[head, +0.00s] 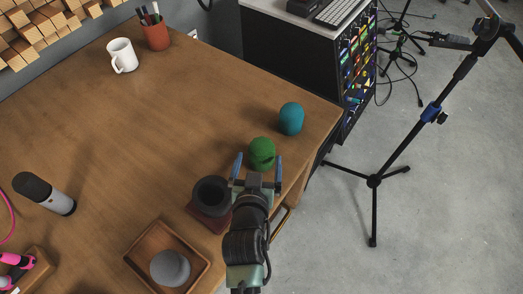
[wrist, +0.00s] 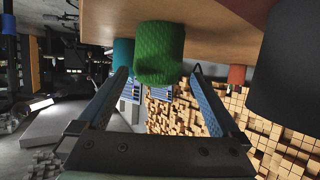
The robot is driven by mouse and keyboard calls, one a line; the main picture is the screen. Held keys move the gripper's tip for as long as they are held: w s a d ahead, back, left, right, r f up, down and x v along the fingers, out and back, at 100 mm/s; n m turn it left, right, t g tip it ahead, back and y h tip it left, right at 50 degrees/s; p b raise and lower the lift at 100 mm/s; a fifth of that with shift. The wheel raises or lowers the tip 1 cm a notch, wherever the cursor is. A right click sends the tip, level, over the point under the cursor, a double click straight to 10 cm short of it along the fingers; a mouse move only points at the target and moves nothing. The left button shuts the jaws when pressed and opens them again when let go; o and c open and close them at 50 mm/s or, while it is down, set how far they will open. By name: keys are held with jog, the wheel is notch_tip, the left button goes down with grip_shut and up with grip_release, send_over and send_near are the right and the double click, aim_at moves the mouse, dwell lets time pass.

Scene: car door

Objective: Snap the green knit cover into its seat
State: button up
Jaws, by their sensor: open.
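The green knit cover (head: 262,150) stands on the wooden table near its right edge. It is a rounded, ribbed cap and also shows large in the wrist view (wrist: 160,48). My gripper (head: 259,162) is open, with its blue-padded fingers pointing at the cover, one toward each side. In the wrist view the cover shows between the fingertips (wrist: 159,74); I cannot tell whether they touch it. A dark, hollow, round holder (head: 212,189) on a dark red base sits just left of my gripper and looks like the seat.
A teal cover (head: 291,118) stands close behind the green one. A wooden tray (head: 139,249) holds a grey cover (head: 170,267). A microphone (head: 45,193) lies at left; a white mug (head: 122,55) and a pen cup (head: 156,38) stand far back. The table's middle is clear.

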jog(key=x, duration=0.5)
jog(key=shift+s+d, duration=0.1)
jog(key=shift+d, duration=0.05)
jog(key=shift+c, duration=0.2)
jog(key=c, duration=1.2)
